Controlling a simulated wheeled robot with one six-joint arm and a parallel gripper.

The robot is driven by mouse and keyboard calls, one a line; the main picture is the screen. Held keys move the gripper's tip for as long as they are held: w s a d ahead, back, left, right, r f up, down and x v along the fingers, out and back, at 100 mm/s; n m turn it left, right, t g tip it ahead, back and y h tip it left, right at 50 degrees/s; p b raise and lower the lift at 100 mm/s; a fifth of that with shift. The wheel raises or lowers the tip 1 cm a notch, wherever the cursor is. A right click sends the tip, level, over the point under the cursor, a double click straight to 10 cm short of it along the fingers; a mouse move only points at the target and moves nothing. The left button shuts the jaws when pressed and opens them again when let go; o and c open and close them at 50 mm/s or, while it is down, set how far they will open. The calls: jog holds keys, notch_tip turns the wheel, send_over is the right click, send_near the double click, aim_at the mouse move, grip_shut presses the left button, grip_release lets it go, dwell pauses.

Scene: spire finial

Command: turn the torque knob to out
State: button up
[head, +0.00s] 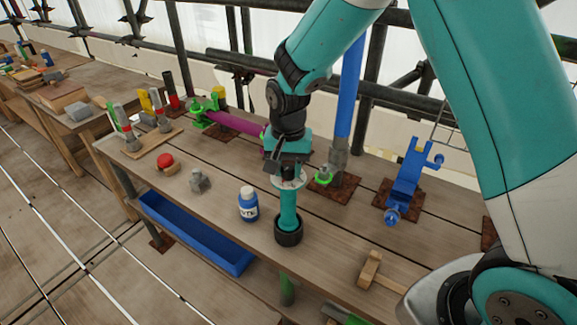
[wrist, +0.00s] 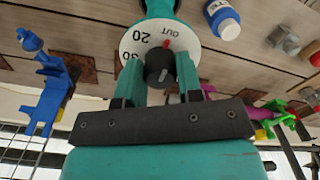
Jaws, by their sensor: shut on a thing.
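The torque tool has a teal body (head: 288,207) and stands upright in a black round base (head: 288,234) on the bench. On its top is a white dial (wrist: 133,45), with "20", "OUT" and a partly hidden "30" visible. The black torque knob (wrist: 158,68) sits at the dial's centre. My gripper (wrist: 162,75) is shut on the knob from above, one teal finger on each side. In the head view my gripper (head: 289,172) hides most of the knob.
A blue-labelled bottle (head: 248,206) stands left of the tool. A wooden mallet (head: 372,272) lies to the right. A red-topped item (head: 166,162) and a grey block (head: 199,181) are further left.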

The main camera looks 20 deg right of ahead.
aim_at(288, 167)
jog(key=shift+r, duration=0.1)
jog(key=o, duration=0.9)
notch_tip(288, 167, up, 17)
jog(key=b, duration=0.3)
jog(key=shift+r, duration=0.2)
